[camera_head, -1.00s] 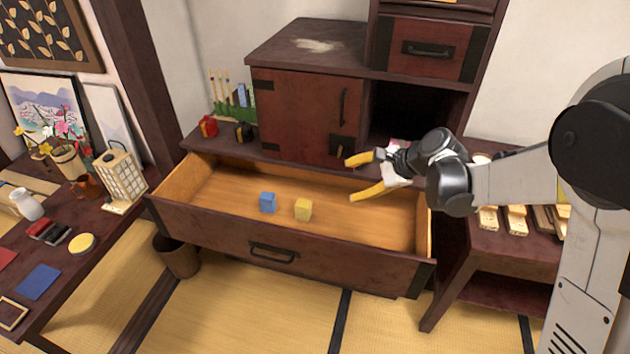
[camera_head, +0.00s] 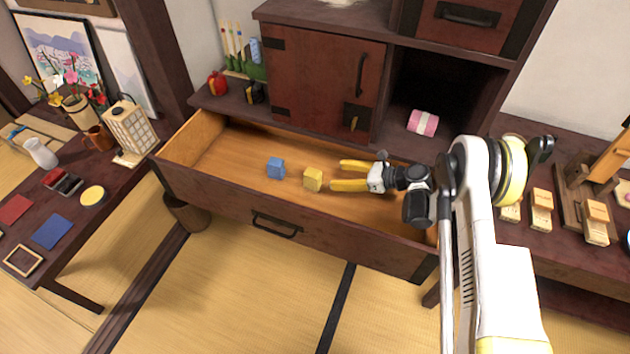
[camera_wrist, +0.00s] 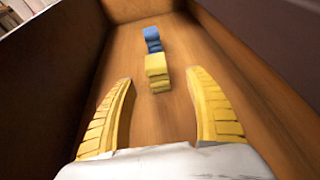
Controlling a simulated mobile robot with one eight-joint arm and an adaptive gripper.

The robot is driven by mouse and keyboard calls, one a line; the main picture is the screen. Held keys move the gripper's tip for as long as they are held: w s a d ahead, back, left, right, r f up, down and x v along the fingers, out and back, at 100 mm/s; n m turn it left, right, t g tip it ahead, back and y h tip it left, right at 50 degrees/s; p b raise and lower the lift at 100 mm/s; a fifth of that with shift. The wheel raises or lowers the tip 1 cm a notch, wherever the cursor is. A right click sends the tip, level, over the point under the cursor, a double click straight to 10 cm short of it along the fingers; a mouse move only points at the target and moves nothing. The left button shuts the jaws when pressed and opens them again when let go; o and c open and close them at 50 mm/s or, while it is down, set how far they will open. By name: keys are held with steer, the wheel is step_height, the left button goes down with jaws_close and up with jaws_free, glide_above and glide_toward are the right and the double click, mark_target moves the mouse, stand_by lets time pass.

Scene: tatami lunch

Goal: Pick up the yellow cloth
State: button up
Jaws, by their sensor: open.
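The yellow cloth (camera_head: 313,179) is a small folded block lying on the floor of the open drawer (camera_head: 225,208). In the wrist view the yellow cloth (camera_wrist: 157,72) shows stacked folds and lies ahead of my fingertips, between their lines. My gripper (camera_head: 336,175) is open and empty, low over the drawer, with its yellow fingers pointing left at the cloth and a small gap between. In the wrist view my gripper (camera_wrist: 160,80) has one finger on each side of the picture. A similar blue cloth (camera_head: 276,168) lies just beyond the yellow one, also seen in the wrist view (camera_wrist: 152,38).
The drawer's walls rise around the cloths. The dark cabinet (camera_head: 322,82) stands behind, with a pink roll (camera_head: 423,122) in its open niche. A low table (camera_head: 75,235) with small items is at left. Wooden pieces (camera_head: 541,210) stand on a surface at right.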

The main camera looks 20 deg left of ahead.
mark_target(315, 174)
steer(key=b+x, duration=0.1)
steer(key=x, duration=0.4)
steer(key=b+x, duration=0.2)
steer(key=x, duration=0.1)
steer(key=b+x, duration=0.1)
steer(key=shift+s+a, duration=0.3)
steer(key=shift+s, duration=0.1)
steer(key=shift+w+a, duration=0.1)
steer(key=shift+a, duration=0.2)
steer(key=shift+r, duration=0.1)
steer(key=c, duration=1.3)
